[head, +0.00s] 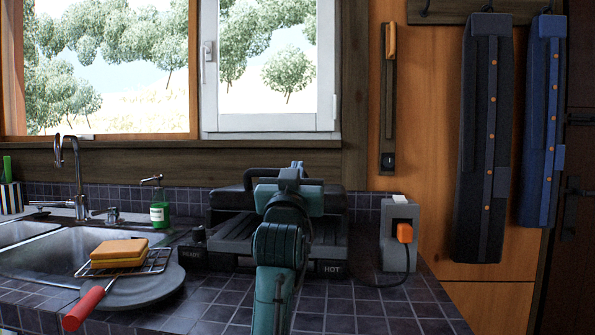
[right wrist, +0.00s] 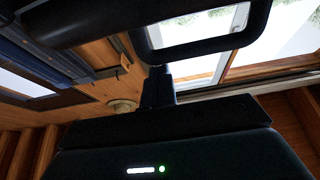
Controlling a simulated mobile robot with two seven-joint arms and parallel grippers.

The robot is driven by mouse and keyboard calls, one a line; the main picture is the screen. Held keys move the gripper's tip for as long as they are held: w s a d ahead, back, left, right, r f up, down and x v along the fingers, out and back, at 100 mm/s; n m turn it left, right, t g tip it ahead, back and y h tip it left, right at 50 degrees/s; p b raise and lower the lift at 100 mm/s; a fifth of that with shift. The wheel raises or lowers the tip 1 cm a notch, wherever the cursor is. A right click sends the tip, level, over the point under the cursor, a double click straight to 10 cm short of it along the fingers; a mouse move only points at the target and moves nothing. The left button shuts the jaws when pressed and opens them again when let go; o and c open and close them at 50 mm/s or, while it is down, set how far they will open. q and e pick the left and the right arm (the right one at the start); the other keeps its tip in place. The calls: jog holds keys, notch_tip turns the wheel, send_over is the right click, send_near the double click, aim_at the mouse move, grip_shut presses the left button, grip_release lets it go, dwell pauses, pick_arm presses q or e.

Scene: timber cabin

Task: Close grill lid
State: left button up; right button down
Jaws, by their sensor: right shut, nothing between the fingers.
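The black grill (head: 228,228) stands on the tiled counter, partly hidden behind my right arm. Its dark lid (head: 232,198) is raised at the back, and ribbed plate shows below and in front of it. A curved black handle (head: 262,172) shows on top of the lid. My teal right gripper (head: 298,168) is shut and empty, just over the lid area beside the handle; I cannot tell whether it touches. In the right wrist view a black loop (right wrist: 205,50), likely the handle, crosses the top. My left gripper is not in view.
A grey outlet box (head: 399,240) with an orange plug stands right of the grill. A window is behind.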

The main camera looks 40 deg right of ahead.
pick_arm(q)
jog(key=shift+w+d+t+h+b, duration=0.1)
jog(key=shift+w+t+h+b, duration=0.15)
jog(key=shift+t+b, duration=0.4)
pick_arm(e)
jog(key=shift+a+f, duration=0.2)
jog(key=shift+f, duration=1.15)
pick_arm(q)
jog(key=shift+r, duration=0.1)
